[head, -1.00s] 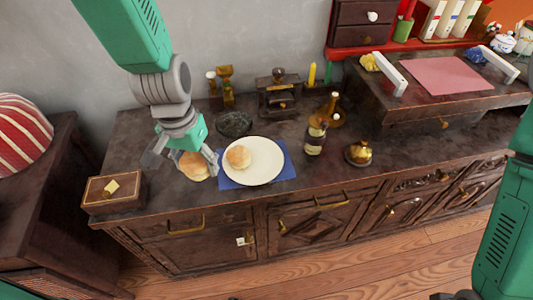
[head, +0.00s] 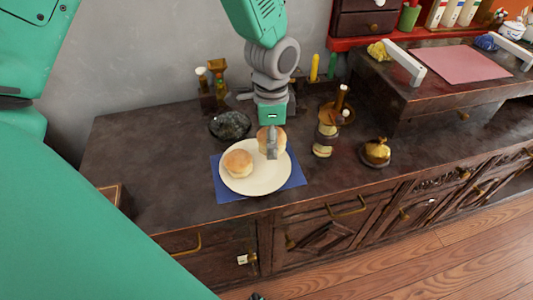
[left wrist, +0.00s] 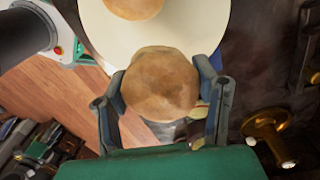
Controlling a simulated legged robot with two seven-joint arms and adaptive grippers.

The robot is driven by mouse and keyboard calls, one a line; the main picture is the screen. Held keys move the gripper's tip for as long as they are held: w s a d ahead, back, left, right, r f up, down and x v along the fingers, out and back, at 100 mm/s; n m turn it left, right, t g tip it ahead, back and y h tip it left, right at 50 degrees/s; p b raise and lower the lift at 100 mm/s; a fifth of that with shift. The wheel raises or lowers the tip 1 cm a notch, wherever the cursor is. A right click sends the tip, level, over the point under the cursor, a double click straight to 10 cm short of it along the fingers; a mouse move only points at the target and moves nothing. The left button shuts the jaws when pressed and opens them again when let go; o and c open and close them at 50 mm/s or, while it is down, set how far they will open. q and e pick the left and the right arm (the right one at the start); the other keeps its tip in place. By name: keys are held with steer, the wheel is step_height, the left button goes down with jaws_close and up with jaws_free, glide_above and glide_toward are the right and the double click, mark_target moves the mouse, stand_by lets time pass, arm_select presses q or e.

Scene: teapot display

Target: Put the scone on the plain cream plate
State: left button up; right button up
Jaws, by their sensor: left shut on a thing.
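The plain cream plate (head: 256,187) sits on a blue cloth on the dark wooden cabinet top. One round golden scone (head: 238,163) lies on the left half of the plate; it also shows at the top of the left wrist view (left wrist: 135,6). My left gripper (head: 271,148) is shut on a second scone (head: 264,137), over the back right part of the plate. In the left wrist view this held scone (left wrist: 160,84) sits between the two fingers. I cannot tell whether it touches the plate. My right gripper is not in view.
A dark bowl (head: 230,126) stands behind the plate on the left. A bottle (head: 326,136) and a small golden pot (head: 376,152) stand to the right. The blue cloth (head: 297,178) shows around the plate. The cabinet top left of the plate is clear.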

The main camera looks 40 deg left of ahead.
mark_target(269, 163)
arm_select(q)
step_height(269, 163, down, 2)
steer(key=shift+f, duration=0.1)
steer(key=f, duration=0.2)
steer(key=a+f+b, duration=0.1)
steer(key=shift+f, duration=0.4)
steer(key=shift+c, duration=0.6)
steer(key=shift+d, duration=0.15)
steer(key=shift+d, duration=0.1)
steer(key=shift+d, duration=0.1)
steer(key=o, duration=1.3)
